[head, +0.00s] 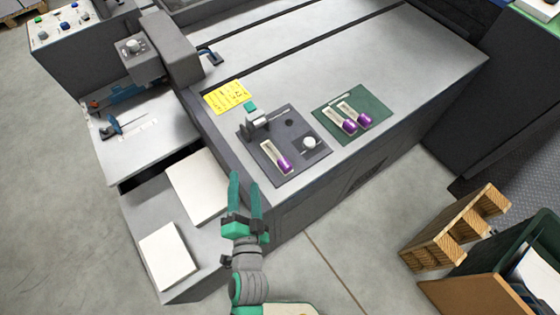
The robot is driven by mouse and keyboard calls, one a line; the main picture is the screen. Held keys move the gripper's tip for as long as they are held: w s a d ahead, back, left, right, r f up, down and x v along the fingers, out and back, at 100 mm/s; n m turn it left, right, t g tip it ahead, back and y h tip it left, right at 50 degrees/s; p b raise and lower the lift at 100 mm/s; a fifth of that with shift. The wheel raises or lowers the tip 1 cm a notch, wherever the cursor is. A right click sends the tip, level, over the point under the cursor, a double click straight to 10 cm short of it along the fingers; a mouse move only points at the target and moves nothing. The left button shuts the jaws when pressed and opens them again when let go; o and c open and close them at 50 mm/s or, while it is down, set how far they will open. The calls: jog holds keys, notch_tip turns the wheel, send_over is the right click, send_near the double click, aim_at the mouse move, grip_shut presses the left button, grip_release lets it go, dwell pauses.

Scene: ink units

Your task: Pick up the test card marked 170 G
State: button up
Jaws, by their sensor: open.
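No marking 170 G is legible, so I cannot tell which item is the test card. Pale cards with purple ends lie on two mats on the grey machine top. One card (275,156) is on the dark grey mat (262,140). Two more, a left card (340,120) and a right card (354,114), lie side by side on the green mat (374,105). My gripper (246,184) is open and empty, with green fingers pointing up the picture. It appears just in front of the machine's near edge, below and left of the grey mat in the picture.
A small grey device with a green top (254,115) and a round white-topped piece (309,142) share the grey mat. A yellow note (227,96) lies left. White paper stacks (170,256) are lower left. A wooden pallet (455,230) stands right.

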jog(key=w+a+r+g+y, duration=0.2)
jog(key=w+a+r+y, duration=0.8)
jog(key=w+a+r, duration=0.45)
jog(key=m+g+h, duration=0.1)
jog(key=g+h, duration=1.1)
jog(key=g, duration=0.3)
send_over(285, 163)
notch_tip(285, 163, down, 8)
jog(key=r, duration=0.1)
jog(key=f, duration=0.5)
jog(key=shift+s+d, duration=0.15)
jog(key=shift+s, duration=0.05)
jog(key=shift+w+f, duration=0.15)
jog(key=shift+f, duration=1.35)
jog(key=shift+w+f, duration=0.1)
jog(key=shift+f, duration=1.35)
jog(key=c, duration=1.2)
